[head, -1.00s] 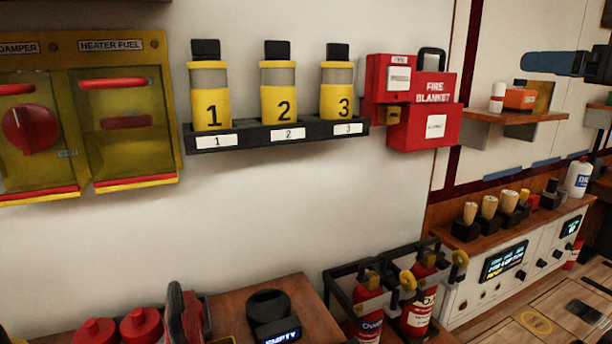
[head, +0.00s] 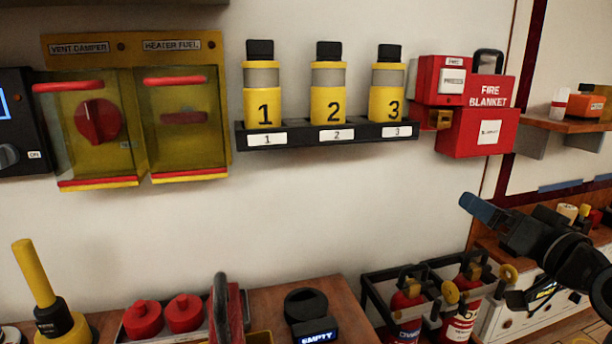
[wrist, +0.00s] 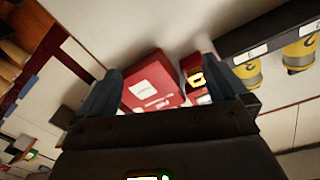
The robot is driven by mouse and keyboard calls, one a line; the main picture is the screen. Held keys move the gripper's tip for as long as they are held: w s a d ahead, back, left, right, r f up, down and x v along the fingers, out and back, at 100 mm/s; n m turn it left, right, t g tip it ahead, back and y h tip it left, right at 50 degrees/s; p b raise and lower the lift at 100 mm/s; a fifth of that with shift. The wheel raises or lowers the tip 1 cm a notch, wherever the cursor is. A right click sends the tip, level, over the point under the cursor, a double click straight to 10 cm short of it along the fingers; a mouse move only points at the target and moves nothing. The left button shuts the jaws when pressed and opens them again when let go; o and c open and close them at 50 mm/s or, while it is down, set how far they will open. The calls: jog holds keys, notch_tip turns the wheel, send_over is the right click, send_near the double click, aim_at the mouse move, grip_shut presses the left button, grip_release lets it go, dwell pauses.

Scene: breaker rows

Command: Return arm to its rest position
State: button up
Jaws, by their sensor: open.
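My gripper (head: 474,208) shows at the right of the head view, on the end of my black arm, in front of the wall below the red fire blanket box. Its blue fingers point up and left. In the wrist view my gripper (wrist: 165,90) has its two blue fingers apart with nothing held between them. The fire blanket box (head: 478,132) is on the wall, and it also shows in the wrist view (wrist: 150,85) beyond the fingers. In the head view the gripper is apart from the box.
A black rack (head: 330,135) holds three numbered yellow bottles on the wall. Yellow covered panels (head: 135,120) are at left. Red extinguishers (head: 465,310) stand in a black frame below the gripper. A wooden shelf (head: 565,125) is at right. The wall below the bottles is clear.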

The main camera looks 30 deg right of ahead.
jog(key=s+a+f+g, duration=0.1)
jog(key=s+a+f, duration=0.2)
jog(key=a+f, duration=0.25)
jog(key=s+a+f+n+y, duration=0.1)
jog(key=s+a+f, duration=0.2)
jog(key=a+f, duration=0.3)
jog(key=s+a+f+g, duration=0.1)
jog(key=s+a+f, duration=0.2)
jog(key=a+f, duration=0.3)
jog(key=s+a+n+y, duration=0.2)
jog(key=s+a, duration=0.3)
jog(key=s, duration=0.4)
jog(key=s+a+n+y, duration=0.2)
jog(key=s+a+n, duration=0.3)
jog(key=s, duration=0.3)
jog(key=shift+s+a+r, duration=0.15)
jog(key=shift+s+a, duration=0.25)
jog(key=shift+a, duration=0.4)
